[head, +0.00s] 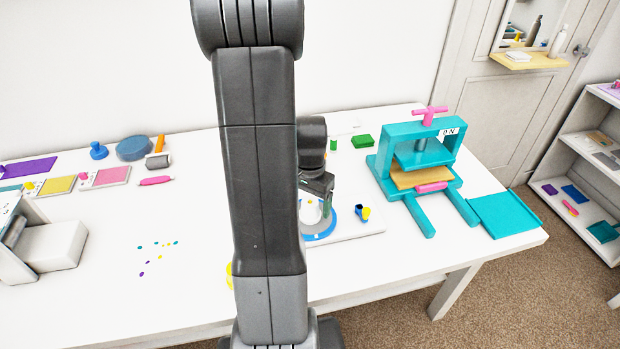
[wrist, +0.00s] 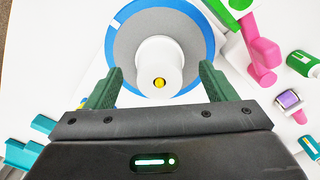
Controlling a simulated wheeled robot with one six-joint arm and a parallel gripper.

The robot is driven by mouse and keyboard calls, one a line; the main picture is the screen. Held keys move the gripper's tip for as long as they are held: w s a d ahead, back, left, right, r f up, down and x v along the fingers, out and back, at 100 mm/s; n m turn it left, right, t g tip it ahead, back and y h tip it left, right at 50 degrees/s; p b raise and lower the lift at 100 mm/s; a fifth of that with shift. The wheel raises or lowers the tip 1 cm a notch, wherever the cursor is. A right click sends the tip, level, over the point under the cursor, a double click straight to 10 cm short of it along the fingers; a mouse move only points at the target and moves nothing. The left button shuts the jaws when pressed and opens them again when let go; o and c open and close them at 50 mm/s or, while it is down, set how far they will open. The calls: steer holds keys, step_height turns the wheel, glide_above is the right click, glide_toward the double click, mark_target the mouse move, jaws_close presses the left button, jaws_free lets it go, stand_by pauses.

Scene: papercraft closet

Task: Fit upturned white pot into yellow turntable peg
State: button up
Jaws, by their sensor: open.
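The white pot (wrist: 160,55) stands upturned near the middle of the turntable, its narrow end towards the wrist camera. The turntable has a grey top and a blue rim (wrist: 203,22); its rim also shows in the head view (head: 318,236). The yellow peg (wrist: 159,83) shows as a round dot in the middle of the pot's end. My gripper (wrist: 160,70) is open, with one green finger on each side of the pot and a visible gap to each. In the head view my arm partly hides the pot and turntable.
A teal press (head: 425,150) with a pink handle stands to the right of the turntable. A small blue and yellow item (head: 363,213) lies just right of it. Pink and green pieces (wrist: 262,52) lie right in the wrist view.

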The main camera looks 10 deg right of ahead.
step_height(320, 180, up, 12)
steer(key=shift+f, duration=0.25)
stand_by(0.4)
step_height(320, 180, down, 14)
steer(key=shift+r, duration=0.4)
steer(key=shift+s, duration=0.15)
stand_by(0.4)
